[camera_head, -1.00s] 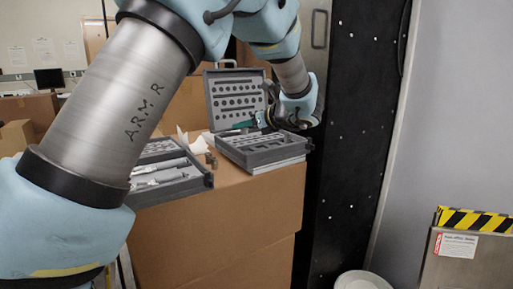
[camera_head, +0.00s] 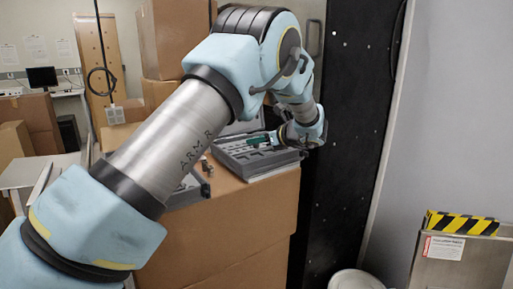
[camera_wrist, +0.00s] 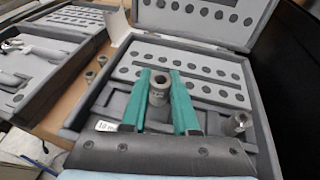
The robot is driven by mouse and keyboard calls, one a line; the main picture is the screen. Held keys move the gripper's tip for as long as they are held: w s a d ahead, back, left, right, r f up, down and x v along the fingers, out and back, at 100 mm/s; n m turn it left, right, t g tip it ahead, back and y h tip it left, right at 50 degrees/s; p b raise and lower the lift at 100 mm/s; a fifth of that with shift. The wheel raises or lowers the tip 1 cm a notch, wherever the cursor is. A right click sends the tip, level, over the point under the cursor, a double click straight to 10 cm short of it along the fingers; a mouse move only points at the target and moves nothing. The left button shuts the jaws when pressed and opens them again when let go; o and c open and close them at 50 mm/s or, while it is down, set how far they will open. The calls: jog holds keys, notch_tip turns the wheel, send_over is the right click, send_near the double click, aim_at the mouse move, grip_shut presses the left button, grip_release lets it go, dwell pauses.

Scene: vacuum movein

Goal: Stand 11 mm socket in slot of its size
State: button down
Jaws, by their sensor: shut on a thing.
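My gripper (camera_wrist: 160,92) has green fingers and is shut on a grey metal socket (camera_wrist: 160,90), held upright with its open end up. The marking on the socket is too blurred to read. Whether the socket's base touches the foam is hidden. In the head view my gripper (camera_head: 259,140) is over the same case (camera_head: 262,167), with the socket too small to make out.
Another socket (camera_wrist: 238,123) stands at the right of the case. Two small sockets (camera_wrist: 92,75) are on the cardboard box (camera_head: 245,215) left of the case. A second open tool case (camera_wrist: 40,75) lies further left. The case's raised lid (camera_wrist: 215,22) is behind, and a black panel (camera_head: 350,120) rises at the right.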

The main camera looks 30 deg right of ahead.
jog(key=shift+f+p, duration=0.45)
jog(key=shift+f, duration=1.2)
jog(key=shift+f, duration=0.15)
jog(key=c, duration=0.7)
grip_release()
jog(key=shift+s+d+r, duration=0.1)
jog(key=shift+s+r, duration=0.1)
jog(key=b+v, duration=0.3)
jog(key=v, duration=0.8)
jog(key=shift+s+r+b, duration=0.15)
jog(key=shift+s+b, duration=0.1)
jog(key=shift+b, duration=0.15)
jog(key=shift+d, duration=0.1)
